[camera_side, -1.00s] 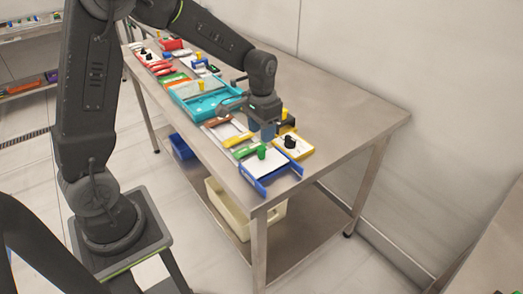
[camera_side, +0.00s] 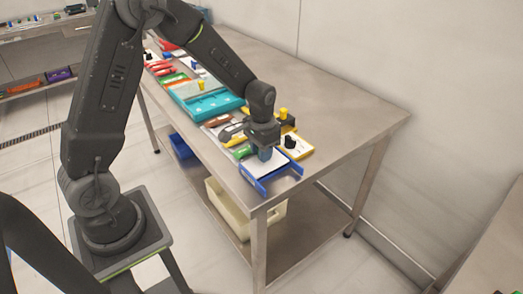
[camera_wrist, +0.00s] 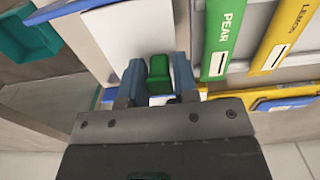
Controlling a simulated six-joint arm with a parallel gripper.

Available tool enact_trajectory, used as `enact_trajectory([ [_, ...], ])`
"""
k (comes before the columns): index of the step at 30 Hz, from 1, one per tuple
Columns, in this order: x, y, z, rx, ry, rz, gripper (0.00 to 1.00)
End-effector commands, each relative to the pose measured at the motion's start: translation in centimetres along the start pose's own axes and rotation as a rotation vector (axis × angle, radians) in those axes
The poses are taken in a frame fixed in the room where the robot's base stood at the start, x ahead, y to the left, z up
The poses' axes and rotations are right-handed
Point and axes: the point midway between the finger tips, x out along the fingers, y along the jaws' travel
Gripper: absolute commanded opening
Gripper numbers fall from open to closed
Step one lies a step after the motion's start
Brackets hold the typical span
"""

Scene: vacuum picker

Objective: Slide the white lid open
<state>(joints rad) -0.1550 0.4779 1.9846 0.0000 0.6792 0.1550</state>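The white lid (camera_side: 283,168) lies in the blue box (camera_side: 260,186) at the near end of the table. The lid also shows in the wrist view (camera_wrist: 140,35), with the green knob (camera_wrist: 159,68) standing on it. My gripper (camera_wrist: 158,80) has its blue fingers on either side of the knob. No clear gap shows between fingers and knob, and I cannot tell whether they grip it. In the side view my gripper (camera_side: 264,153) is low over the lid and hides the knob.
A green box labelled PEAR (camera_wrist: 222,40) and a yellow one labelled LEMON (camera_wrist: 288,35) lie right of the lid in the wrist view. A yellow tray with a black knob (camera_side: 296,146) is close by. The turquoise tray (camera_side: 215,104) is farther back. The table's right side (camera_side: 340,110) is clear.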

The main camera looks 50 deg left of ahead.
Motion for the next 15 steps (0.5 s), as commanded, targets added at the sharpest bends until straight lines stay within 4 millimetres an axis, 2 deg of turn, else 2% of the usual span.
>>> enact_trajectory([
  [1,-0.02,0.0,0.0,0.0,0.0,0.0,0.23],
  [8,-0.03,0.0,-0.01,0.0,0.0,0.0,0.01],
  [15,-0.04,0.0,-0.01,0.0,0.0,0.0,0.0],
])
